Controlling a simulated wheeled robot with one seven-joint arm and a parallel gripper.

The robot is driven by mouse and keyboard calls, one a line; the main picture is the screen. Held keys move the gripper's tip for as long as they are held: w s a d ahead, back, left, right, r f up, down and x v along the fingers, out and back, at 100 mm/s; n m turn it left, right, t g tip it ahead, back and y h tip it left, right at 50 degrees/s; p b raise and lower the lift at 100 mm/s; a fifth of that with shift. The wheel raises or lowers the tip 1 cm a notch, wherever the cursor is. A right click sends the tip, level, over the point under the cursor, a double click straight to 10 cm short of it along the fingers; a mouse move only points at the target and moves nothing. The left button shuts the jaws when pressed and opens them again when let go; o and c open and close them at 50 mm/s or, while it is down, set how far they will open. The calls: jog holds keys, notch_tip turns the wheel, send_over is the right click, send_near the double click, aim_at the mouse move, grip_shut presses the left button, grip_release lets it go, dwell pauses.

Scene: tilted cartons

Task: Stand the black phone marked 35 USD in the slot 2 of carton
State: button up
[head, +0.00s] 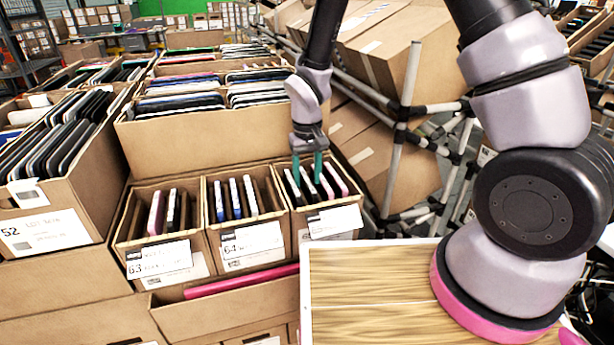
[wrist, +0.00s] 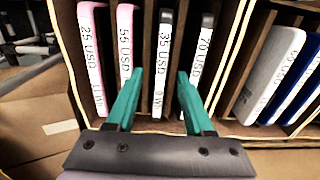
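The black phone marked 35 USD (wrist: 164,60) stands in a divided carton (wrist: 68,50), between a pink phone marked 55 USD (wrist: 126,45) and a dark phone marked 70 USD (wrist: 201,50). A pink phone marked 25 USD (wrist: 90,60) stands at the left end in the wrist view. My gripper (wrist: 160,74) is open, its teal fingers on either side of the 35 USD phone with gaps showing. In the head view my gripper (head: 307,168) reaches down into the right front carton (head: 305,222). No slot numbers are readable.
Beside it stand the middle carton 64 (head: 243,212), with several blue and light phones, and the left carton 63 (head: 160,235). Taller cartons (head: 215,135) full of devices stand behind. A wooden board (head: 375,285) lies in front; pipe racking (head: 400,125) is at right.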

notch_tip(320, 180, up, 20)
dwell(0.9)
jog(key=shift+f, duration=0.1)
jog(key=s+d+r+m+t+y, duration=0.2)
jog(key=s+d+r+m+t, duration=0.15)
jog(key=d+r, duration=0.95)
jog(key=s+d+r+m+t, duration=0.3)
jog(key=s+d+m, duration=0.1)
jog(key=s+d, duration=0.4)
jog(key=shift+s+d+r+t, duration=0.35)
jog(key=shift+d, duration=0.55)
jog(key=shift+a, duration=0.15)
